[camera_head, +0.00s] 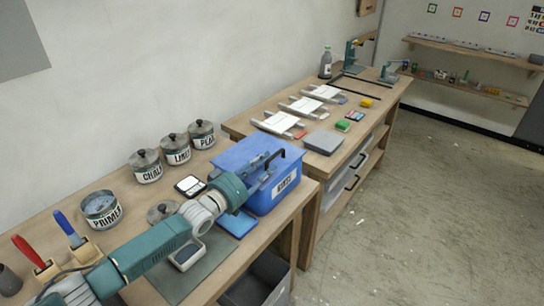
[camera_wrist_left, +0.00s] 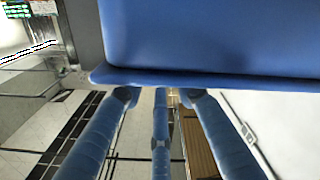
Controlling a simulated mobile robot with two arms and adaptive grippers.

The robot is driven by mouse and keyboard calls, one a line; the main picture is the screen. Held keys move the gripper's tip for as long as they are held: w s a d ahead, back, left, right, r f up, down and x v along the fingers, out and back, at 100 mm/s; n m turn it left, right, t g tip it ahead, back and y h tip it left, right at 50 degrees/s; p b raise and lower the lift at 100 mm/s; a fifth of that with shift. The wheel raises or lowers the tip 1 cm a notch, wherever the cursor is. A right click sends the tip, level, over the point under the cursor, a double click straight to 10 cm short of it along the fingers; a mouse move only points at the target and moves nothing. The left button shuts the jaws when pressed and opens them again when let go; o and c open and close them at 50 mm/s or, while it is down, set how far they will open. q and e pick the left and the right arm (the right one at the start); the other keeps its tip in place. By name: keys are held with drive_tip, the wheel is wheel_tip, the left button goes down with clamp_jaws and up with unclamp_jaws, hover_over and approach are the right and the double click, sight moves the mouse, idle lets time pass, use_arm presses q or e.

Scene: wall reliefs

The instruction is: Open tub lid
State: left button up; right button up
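A blue tub (camera_head: 285,190) with a white label on its front stands at the right end of the near bench. Its blue lid (camera_head: 240,151) appears to lie on top, partly hidden by my gripper. My left gripper (camera_head: 268,168) reaches over the tub's near side, with a dark hooked finger over the lid. In the left wrist view a large blue surface with a rim (camera_wrist_left: 200,80) fills the top. Bluish fingers (camera_wrist_left: 158,97) point up towards that rim; contact and grip are unclear. My right gripper is out of view.
Tins labelled CHALK (camera_head: 148,168), LIMIT (camera_head: 176,149) and PRIMER (camera_head: 102,210) stand along the bench. A second bench (camera_head: 245,122) behind the tub carries white clamp-like pieces. Open floor (camera_head: 400,230) lies to the right.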

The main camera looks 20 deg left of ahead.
use_arm(q)
drive_tip(key=shift+x, duration=2.2)
drive_tip(key=shift+f, duration=0.1)
clamp_jaws()
